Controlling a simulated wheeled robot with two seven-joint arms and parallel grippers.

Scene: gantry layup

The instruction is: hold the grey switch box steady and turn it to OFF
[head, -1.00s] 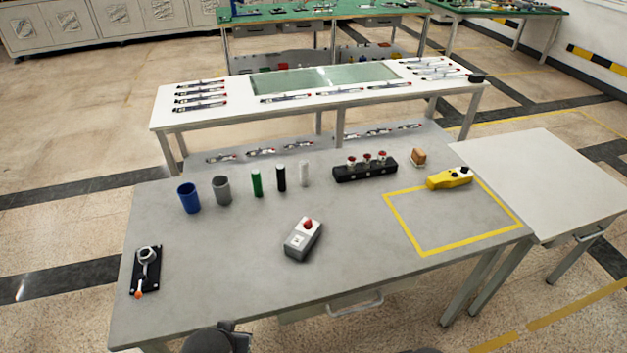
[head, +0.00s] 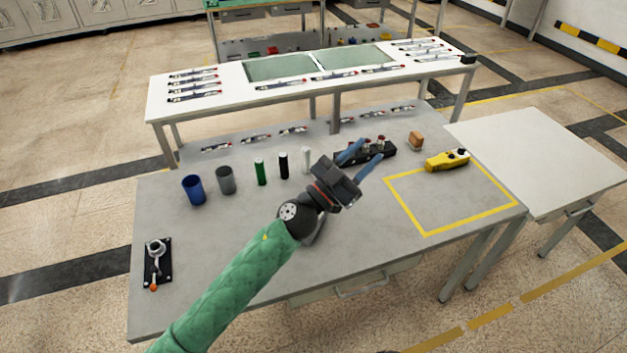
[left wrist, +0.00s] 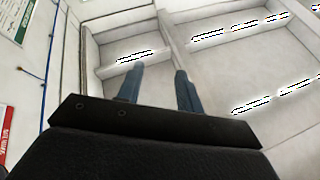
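The grey switch box is almost wholly hidden behind my left wrist in the head view; only a grey edge (head: 318,234) shows below it, and its knob cannot be seen. My left gripper (head: 371,150) is raised over the middle of the grey table (head: 240,237), its blue fingers apart with nothing between them, pointing to the far right. The left wrist view also shows the two fingers apart and empty (left wrist: 160,70), with the room's wall beyond and no switch box. My right gripper is in neither view.
Blue (head: 194,190) and grey (head: 226,180) cups and several small cylinders stand at the back left. A black block with red knobs (head: 380,150) lies behind my gripper. A yellow device (head: 446,161) lies by the yellow-taped square. A black latch plate (head: 157,263) lies at left.

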